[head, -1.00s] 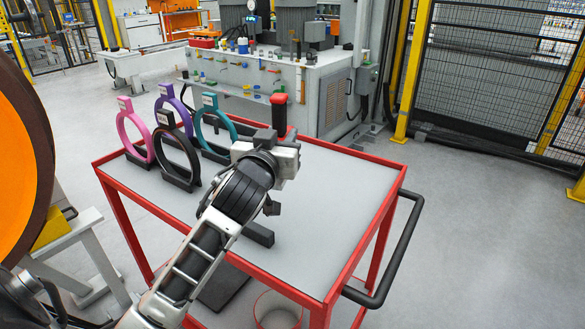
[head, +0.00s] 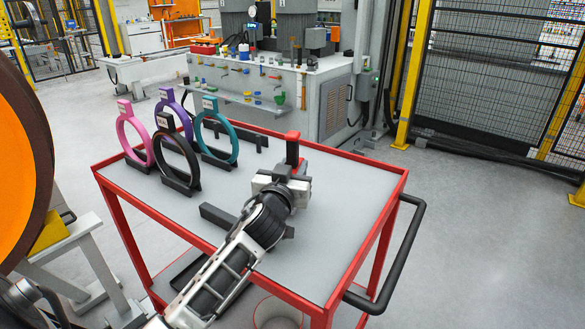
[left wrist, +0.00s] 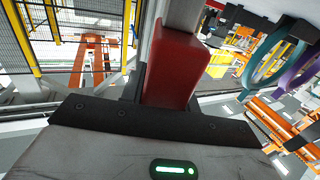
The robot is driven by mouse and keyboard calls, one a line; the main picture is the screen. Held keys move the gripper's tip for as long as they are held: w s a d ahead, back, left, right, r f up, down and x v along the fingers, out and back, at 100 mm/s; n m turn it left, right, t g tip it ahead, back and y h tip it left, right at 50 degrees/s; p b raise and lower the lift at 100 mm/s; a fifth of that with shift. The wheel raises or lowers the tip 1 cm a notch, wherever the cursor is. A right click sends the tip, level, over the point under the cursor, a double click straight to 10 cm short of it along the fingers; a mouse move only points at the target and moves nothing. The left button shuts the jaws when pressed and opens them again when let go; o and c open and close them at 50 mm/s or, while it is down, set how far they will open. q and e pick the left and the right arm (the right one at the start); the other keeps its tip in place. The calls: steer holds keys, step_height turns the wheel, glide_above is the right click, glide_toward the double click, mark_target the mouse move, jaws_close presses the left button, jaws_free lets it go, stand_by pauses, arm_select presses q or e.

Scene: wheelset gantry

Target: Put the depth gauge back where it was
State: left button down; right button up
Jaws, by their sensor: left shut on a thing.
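The depth gauge shows as a red block-shaped part (head: 292,148) standing up out of my left gripper (head: 284,180), over the right half of the cart top. In the left wrist view its red part (left wrist: 172,65) sits close in front of the gripper body, with a grey shaft (left wrist: 186,14) beyond it. My left gripper is shut on it. My right gripper is not in view.
Pink (head: 134,135), black (head: 178,160), purple (head: 172,108) and teal (head: 216,132) rings stand on the left of the red-edged cart (head: 345,200). A dark bar (head: 216,215) lies beside my wrist; another dark low piece (head: 236,136) lies behind. The cart's right side is clear.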

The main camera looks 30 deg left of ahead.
arm_select(q)
steer(key=shift+f+b, duration=0.55)
steer(key=c, duration=1)
jaws_free()
steer(key=shift+f, duration=0.1)
steer(key=shift+c, duration=0.2)
steer(key=shift+r+p, duration=0.65)
steer(key=shift+r, duration=0.05)
steer(key=b+v, duration=0.1)
steer(key=v, duration=1.1)
